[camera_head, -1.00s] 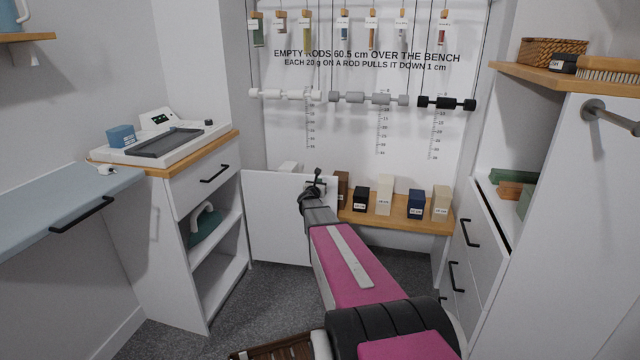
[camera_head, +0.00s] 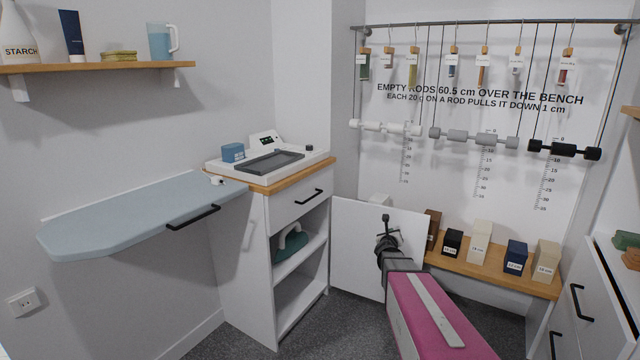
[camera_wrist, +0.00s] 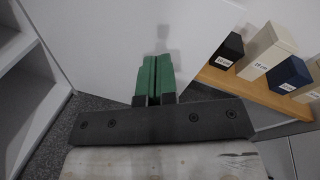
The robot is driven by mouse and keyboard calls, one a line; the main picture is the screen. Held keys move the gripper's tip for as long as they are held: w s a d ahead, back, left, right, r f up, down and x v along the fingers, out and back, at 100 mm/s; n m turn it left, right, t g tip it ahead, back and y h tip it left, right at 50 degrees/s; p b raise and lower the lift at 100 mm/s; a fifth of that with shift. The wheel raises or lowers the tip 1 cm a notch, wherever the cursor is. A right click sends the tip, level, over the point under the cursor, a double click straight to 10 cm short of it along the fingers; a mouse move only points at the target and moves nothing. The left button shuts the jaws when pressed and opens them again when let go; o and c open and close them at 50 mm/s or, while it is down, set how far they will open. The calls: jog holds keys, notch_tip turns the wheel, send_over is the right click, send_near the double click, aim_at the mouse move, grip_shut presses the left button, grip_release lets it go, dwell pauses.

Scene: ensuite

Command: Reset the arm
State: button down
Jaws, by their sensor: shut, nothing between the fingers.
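My arm (camera_head: 432,310), pink with a pale strip, reaches out low from the bottom right of the head view. My gripper (camera_head: 386,222) is at its far end, in front of a white panel (camera_head: 350,250). In the wrist view my gripper (camera_wrist: 153,68) shows two green fingers pressed together, shut with nothing between them. The white panel (camera_wrist: 110,40) also stands behind the fingertips there. The head view hides the fingertips' detail.
A bench (camera_head: 500,270) with several labelled blocks is right of my gripper, below hanging rods (camera_head: 475,138). A white shelf unit (camera_head: 245,260) stands left, beside a blue ironing board (camera_head: 140,215). Drawers (camera_head: 590,300) stand at right. Grey carpet (camera_head: 345,325) shows between.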

jog(key=s+a+f+n+g+y, duration=0.35)
jog(key=s+a+n, duration=0.35)
jog(key=n, duration=0.4)
jog(key=s+a+f+n+g+y, duration=0.4)
jog(key=s+a+n, duration=0.3)
jog(key=n, duration=0.4)
jog(key=s+f+n+g+h, duration=0.1)
jog(key=s+n+g, duration=0.7)
jog(key=s+n, duration=0.5)
jog(key=s, duration=0.4)
jog(key=shift+s, duration=0.4)
